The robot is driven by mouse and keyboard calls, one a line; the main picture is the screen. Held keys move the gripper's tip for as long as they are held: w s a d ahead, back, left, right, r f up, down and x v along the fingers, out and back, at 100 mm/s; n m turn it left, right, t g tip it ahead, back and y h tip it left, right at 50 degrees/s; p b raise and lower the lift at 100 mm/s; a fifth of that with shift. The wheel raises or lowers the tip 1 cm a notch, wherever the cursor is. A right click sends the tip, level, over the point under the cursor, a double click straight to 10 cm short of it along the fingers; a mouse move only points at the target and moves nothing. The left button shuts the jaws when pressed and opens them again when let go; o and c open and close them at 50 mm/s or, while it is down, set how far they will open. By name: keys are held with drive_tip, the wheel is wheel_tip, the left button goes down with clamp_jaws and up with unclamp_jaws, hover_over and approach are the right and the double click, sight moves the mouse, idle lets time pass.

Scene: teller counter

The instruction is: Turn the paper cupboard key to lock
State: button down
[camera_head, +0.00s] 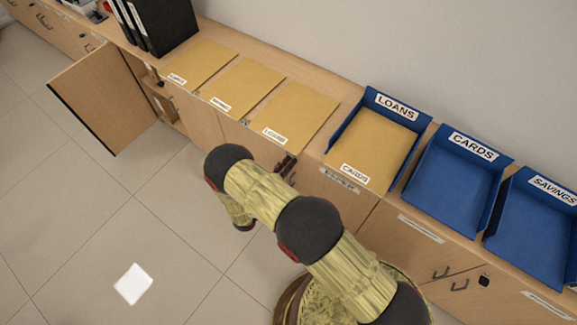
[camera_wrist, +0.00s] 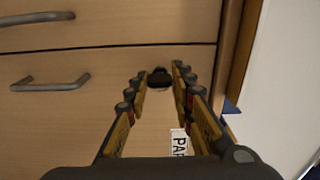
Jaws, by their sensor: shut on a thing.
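The paper cupboard door (camera_wrist: 150,120) is pale wood and looks closed. Part of its white label (camera_wrist: 179,142), reading "PAP", shows beside my right finger in the wrist view. The small black key (camera_wrist: 160,77) sits at the door front between my fingertips. My gripper (camera_wrist: 160,73) is shut on the key, a finger on either side of it. In the head view my gripper (camera_head: 287,165) is at the cupboard front below the counter edge; the key cannot be made out there. The keyhole and the key's exact angle are hard to tell.
Two grey bar handles (camera_wrist: 50,80) are near my gripper in the wrist view. Above, the counter holds yellow envelopes (camera_head: 296,112) and blue trays, the Loans tray (camera_head: 345,125) holding an envelope. A cupboard door (camera_head: 103,98) stands open at left. The tiled floor is largely clear.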

drive_tip(key=shift+a, duration=0.1)
drive_tip(key=c, duration=1.6)
unclamp_jaws()
drive_tip(key=shift+o, duration=0.3)
drive_tip(key=v, duration=1.2)
